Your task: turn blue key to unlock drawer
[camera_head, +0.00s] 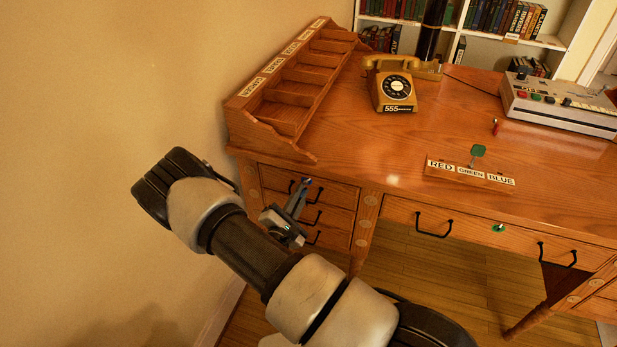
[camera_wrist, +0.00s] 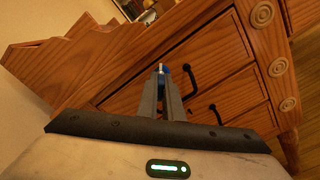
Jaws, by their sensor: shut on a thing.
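My gripper (camera_head: 304,186) is at the front of the desk's left drawer stack, by the top drawer (camera_head: 333,194). Its fingers are shut on the blue key (camera_wrist: 161,68), of which only a small blue part shows between the fingertips. The key lies in front of the top drawer's face, beside a black handle (camera_wrist: 190,79). The fingers hide the lock, and I cannot tell whether the key is in it. The left drawers look closed.
A small red item (camera_head: 496,126), a telephone (camera_head: 392,88) and a console (camera_head: 560,105) are also there. A wall (camera_head: 110,90) is close on the left.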

